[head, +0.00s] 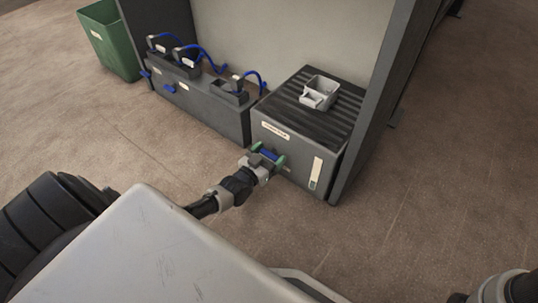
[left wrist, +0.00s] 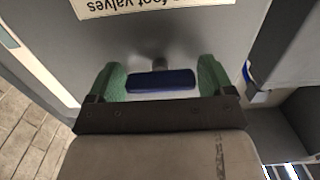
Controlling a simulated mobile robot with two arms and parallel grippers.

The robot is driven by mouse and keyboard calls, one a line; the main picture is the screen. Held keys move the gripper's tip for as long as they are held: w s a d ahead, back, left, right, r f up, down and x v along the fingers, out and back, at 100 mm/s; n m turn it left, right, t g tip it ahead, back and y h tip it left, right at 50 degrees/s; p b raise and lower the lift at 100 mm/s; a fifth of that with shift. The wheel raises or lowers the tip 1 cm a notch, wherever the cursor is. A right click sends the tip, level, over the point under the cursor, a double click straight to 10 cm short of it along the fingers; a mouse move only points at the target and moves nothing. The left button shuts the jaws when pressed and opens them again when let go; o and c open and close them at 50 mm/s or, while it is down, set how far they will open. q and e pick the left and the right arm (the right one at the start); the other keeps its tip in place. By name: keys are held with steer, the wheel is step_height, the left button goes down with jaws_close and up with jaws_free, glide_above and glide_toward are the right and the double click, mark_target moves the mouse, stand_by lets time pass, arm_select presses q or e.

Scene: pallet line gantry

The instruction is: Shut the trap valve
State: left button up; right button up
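A grey box (head: 292,152) with a ribbed dark top stands at the right end of the bay. A short blue handle (left wrist: 160,81) on a stem sticks out of its front face, and I take it to be the trap valve. It also shows in the head view (head: 269,155). My left gripper (left wrist: 162,84) is at this handle, its green fingers wide apart, one at each end of the bar. The gaps are very small, and I cannot tell whether the fingers touch it. The head view shows the left gripper (head: 268,156) low before the box.
A light grey tray-like part (head: 319,92) sits on the box. Left of it is a dark unit (head: 205,98) with blue hoses and handles, and a green bin (head: 112,40). A grey post (head: 375,100) stands right of the box. The floor in front is clear.

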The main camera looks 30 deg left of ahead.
arm_select(q)
steer(key=c, duration=0.6)
steer(key=shift+n, duration=0.3)
steer(key=n, duration=0.2)
steer(key=shift+n+p, duration=0.35)
steer(key=shift+n, duration=0.05)
steer(key=n, duration=0.3)
steer(key=shift+n, duration=0.4)
steer(key=n, duration=0.5)
steer(key=n+b, duration=0.1)
steer(key=n, duration=0.4)
steer(key=shift+n, duration=0.5)
steer(key=o, duration=0.9)
